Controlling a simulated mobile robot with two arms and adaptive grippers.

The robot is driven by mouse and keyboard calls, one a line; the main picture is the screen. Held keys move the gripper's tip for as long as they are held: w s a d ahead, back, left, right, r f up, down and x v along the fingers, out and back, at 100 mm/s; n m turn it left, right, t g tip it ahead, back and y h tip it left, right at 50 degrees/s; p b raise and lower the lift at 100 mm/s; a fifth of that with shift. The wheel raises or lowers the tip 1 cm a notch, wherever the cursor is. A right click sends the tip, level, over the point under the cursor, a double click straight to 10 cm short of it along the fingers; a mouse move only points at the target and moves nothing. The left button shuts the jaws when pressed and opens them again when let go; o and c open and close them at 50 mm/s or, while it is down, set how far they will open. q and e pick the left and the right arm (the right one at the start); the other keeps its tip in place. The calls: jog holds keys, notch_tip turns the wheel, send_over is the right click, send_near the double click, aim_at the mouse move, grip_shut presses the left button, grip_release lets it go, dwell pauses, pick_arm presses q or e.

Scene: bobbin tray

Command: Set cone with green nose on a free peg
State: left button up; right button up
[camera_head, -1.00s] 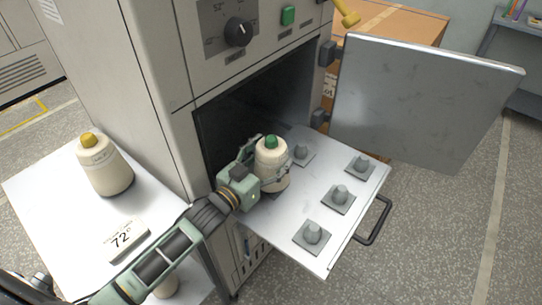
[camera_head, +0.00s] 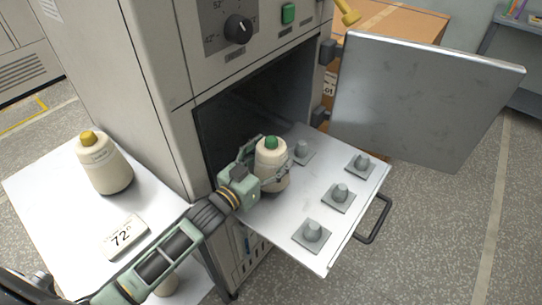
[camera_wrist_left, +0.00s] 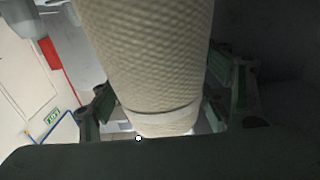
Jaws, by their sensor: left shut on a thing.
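The cone with the green nose (camera_head: 271,168) is cream and stands upright over the back left part of the pulled-out tray (camera_head: 270,219). My left gripper (camera_head: 268,176) is shut on its body from the left. In the left wrist view the cone (camera_wrist_left: 150,60) fills the middle, with a finger on each side. A peg beneath the cone is hidden, and I cannot tell whether the cone is fully down on it. Several bare grey pegs show on the tray, among them one beside the cone (camera_head: 302,152) and one at the front (camera_head: 312,233). My right gripper is not in view.
The grey door (camera_head: 425,100) stands open at the right of the cabinet (camera_head: 150,60). A cone with a yellow nose (camera_head: 104,165) and a "72°" card (camera_head: 125,238) are on the white table (camera_head: 60,205) at left. A handle (camera_head: 374,221) sticks out from the tray front.

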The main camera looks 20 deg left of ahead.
pick_arm(q)
jog(key=shift+f+b, duration=0.3)
jog(key=shift+f, duration=0.15)
jog(key=o, duration=1.5)
jog(key=shift+c, duration=0.2)
jog(key=shift+o, duration=0.4)
jog(key=shift+f, duration=0.1)
